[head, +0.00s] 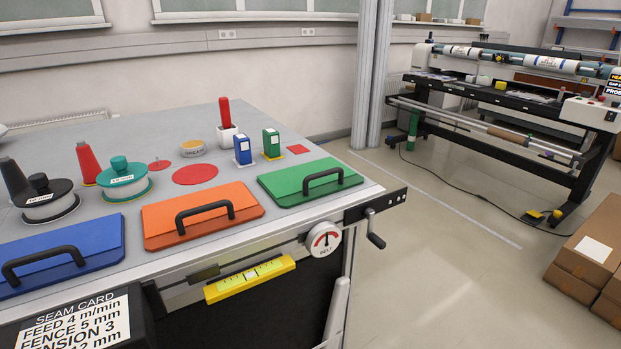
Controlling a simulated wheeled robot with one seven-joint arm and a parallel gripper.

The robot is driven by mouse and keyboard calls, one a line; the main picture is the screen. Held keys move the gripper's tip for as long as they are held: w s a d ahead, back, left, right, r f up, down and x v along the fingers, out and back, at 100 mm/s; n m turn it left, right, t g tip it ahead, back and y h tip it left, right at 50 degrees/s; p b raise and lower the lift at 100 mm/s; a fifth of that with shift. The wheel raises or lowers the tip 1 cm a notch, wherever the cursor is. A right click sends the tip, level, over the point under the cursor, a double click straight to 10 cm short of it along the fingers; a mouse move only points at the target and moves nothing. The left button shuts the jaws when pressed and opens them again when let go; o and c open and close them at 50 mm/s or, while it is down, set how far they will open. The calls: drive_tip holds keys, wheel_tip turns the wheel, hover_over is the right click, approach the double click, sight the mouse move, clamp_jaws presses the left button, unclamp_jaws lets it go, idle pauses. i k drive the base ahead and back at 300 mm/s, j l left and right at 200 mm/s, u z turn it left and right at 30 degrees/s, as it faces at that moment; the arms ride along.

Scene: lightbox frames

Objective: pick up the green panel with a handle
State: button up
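The green panel (288,187) lies flat on the grey worktable (330,218) near its right front corner. Its black arched handle (323,179) stands up from the panel's front half. An orange panel (162,216) with a black handle lies just to its left, with a narrow gap between them. A blue panel (98,240) with a black handle lies at the left front. My gripper is not in view.
Behind the green panel stand a small green block (271,143), a blue block (243,149) and a red handle in a white holder (228,138). A gauge (323,240) and crank (371,228) project at the table's front. Open floor (430,230) lies right.

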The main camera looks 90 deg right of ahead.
sight(290, 188)
drive_tip(key=k+j+z, duration=0.1)
drive_tip(key=z, duration=0.35)
drive_tip(key=k+z, duration=0.25)
drive_tip(key=z, duration=0.2)
drive_tip(key=k+z, duration=0.15)
drive_tip(key=z, duration=0.3)
